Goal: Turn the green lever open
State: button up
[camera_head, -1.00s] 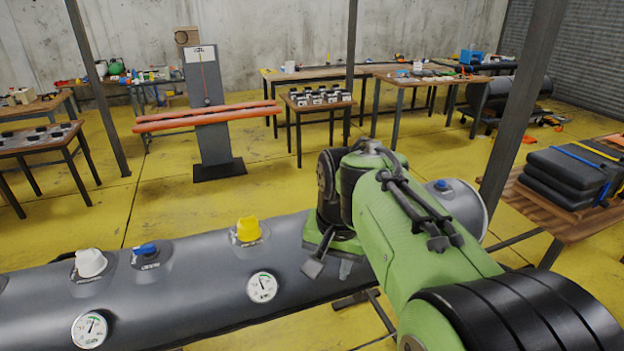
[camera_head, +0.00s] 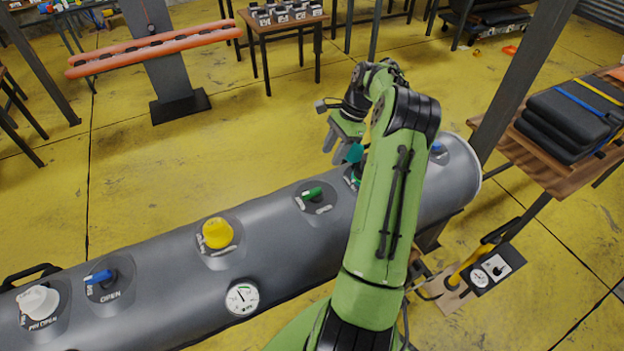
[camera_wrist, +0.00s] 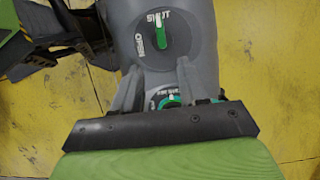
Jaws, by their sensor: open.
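The green lever (camera_head: 312,194) sits on a round dark plate on top of the grey tube (camera_head: 165,300), left of my arm. In the wrist view the green lever (camera_wrist: 160,35) points up toward the word SHUT; the word OPEN is to its left. My gripper (camera_head: 334,151) is open above the tube, to the right of the lever and apart from it. In the wrist view my gripper (camera_wrist: 159,82) has its two fingers spread, with the lever beyond their tips. A teal valve part (camera_wrist: 172,101) shows between the fingers, partly hidden.
A yellow cap (camera_head: 217,233), a blue lever (camera_head: 99,277) and a white cap (camera_head: 38,303) stand along the tube to the left. A pressure gauge (camera_head: 242,298) is on its near side. A dark post (camera_head: 520,80) stands to the right. Yellow floor (camera_head: 220,140) lies clear behind.

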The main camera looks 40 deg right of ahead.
aim_at(314, 190)
jog(key=x, duration=1.3)
jog(key=shift+w+a, duration=0.1)
jog(key=shift+w+f, duration=0.1)
jog(key=shift+f, duration=0.25)
jog(key=shift+c, duration=0.3)
grip_shut()
